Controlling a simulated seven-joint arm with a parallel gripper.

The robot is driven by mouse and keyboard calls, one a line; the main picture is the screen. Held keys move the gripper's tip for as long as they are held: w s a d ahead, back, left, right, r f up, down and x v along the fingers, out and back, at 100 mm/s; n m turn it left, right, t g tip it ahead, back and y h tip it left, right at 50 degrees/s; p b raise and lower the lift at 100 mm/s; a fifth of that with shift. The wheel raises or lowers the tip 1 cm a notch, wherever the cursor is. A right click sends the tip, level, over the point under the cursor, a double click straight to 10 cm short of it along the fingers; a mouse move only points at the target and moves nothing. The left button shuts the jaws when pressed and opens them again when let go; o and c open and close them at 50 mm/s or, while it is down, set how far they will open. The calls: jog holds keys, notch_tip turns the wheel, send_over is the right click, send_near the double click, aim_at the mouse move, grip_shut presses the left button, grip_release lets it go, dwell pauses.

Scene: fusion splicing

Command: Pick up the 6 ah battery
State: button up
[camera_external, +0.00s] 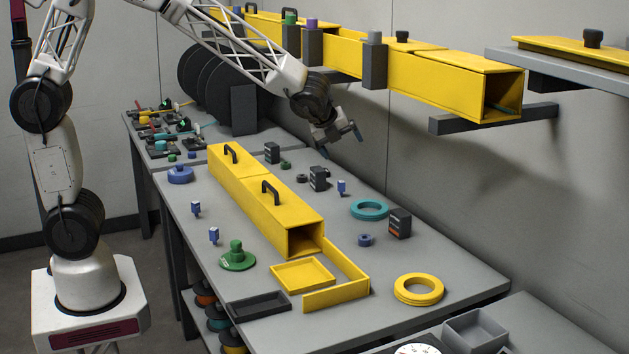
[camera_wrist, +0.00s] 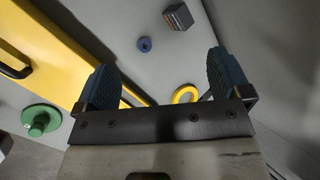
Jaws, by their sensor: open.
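Several dark box-shaped batteries stand on the grey table in the external view: one at the back (camera_external: 272,153), one in the middle (camera_external: 319,178) and one at the right (camera_external: 400,223) with an orange mark. Their labels are too small to read, so I cannot tell which is the 6 ah battery. My gripper (camera_external: 340,143) is open and empty, above the back part of the table. In the wrist view my gripper (camera_wrist: 162,75) has its blue fingers wide apart. A dark battery with an orange mark (camera_wrist: 179,17) shows beyond them, apart from the fingers.
A long yellow duct with black handles (camera_external: 265,202) lies along the table. A teal ring (camera_external: 369,209), yellow ring (camera_external: 419,289), small blue ring (camera_external: 365,240) and green knobbed disc (camera_external: 237,256) lie around it. Another yellow duct (camera_external: 440,83) runs along the wall above the table.

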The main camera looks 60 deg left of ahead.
jog(key=s+a+r+n+g, duration=0.15)
jog(key=s+a+n, duration=0.4)
jog(key=s, duration=0.85)
jog(key=s+a+r+n+g+h, duration=0.1)
jog(key=s+a+r+n, duration=0.2)
jog(key=s+n, duration=0.8)
jog(key=s+a+r+n+g, duration=0.2)
jog(key=s+a+n, duration=0.3)
jog(key=s, duration=1.1)
jog(key=m+t+y, duration=0.2)
jog(key=m+t, duration=0.5)
jog(key=m, duration=1.9)
send_over(312, 173)
jog(key=s+d, duration=0.4)
jog(key=s, duration=0.6)
notch_tip(312, 173, down, 13)
jog(key=w+a+f+m+h, duration=0.1)
jog(key=w+f+m, duration=0.1)
jog(key=f+m, duration=0.1)
jog(key=w+a+f+m+h, duration=0.1)
jog(key=w+f+m, duration=0.1)
jog(key=f, duration=0.3)
jog(key=w+a+f+m+h, duration=0.1)
jog(key=w+a+f+m, duration=0.1)
jog(key=f+m, duration=0.2)
jog(key=shift+m, duration=0.25)
jog(key=shift+w+f+m, duration=0.2)
jog(key=shift+f+m, duration=0.2)
jog(key=shift+f, duration=0.05)
